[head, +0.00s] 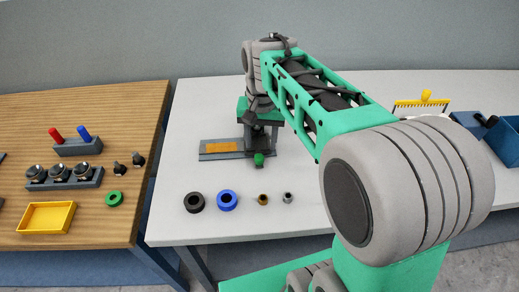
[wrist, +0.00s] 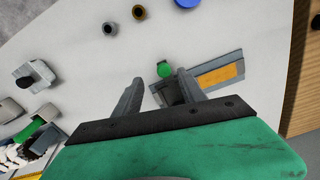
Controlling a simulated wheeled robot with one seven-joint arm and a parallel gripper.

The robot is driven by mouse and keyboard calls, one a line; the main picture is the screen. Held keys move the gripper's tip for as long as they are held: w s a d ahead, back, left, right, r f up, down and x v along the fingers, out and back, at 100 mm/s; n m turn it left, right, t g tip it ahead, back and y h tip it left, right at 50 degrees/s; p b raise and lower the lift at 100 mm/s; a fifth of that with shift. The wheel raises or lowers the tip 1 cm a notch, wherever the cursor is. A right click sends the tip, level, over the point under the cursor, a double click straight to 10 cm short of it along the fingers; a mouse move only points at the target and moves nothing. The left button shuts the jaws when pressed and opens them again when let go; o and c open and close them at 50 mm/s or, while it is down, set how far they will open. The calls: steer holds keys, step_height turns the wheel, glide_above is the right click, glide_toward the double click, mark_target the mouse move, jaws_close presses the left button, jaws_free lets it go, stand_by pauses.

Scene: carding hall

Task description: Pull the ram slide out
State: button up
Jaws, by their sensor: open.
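The ram slide unit lies on the white table: a flat grey base (head: 210,156) with an orange plate (head: 222,147), and a dark block with a green knob (head: 259,159) at its right end. The wrist view shows the orange plate (wrist: 217,77) to the right and the green knob (wrist: 164,69) in line with the gap between my fingertips. My gripper (wrist: 160,76) is open and empty, over the knob end of the unit. In the head view my gripper (head: 258,142) hides part of the block. I cannot tell whether the fingers reach down around the knob.
A black ring (head: 194,202), a blue ring (head: 227,200), a brown bush (head: 263,199) and a grey bush (head: 287,197) stand along the front. A yellow-handled comb (head: 421,103) and a blue bin (head: 507,145) are at right. A wooden table (head: 110,110) stands left across a narrow gap.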

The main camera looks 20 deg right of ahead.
mark_target(259, 157)
steer(key=shift+w+f+m, duration=0.1)
steer(key=shift+w+m, duration=0.4)
steer(key=shift+w, duration=0.4)
step_height(259, 157, down, 8)
steer(key=shift+r+p, duration=0.25)
steer(key=shift+p, duration=0.1)
jaws_close()
stand_by(0.6)
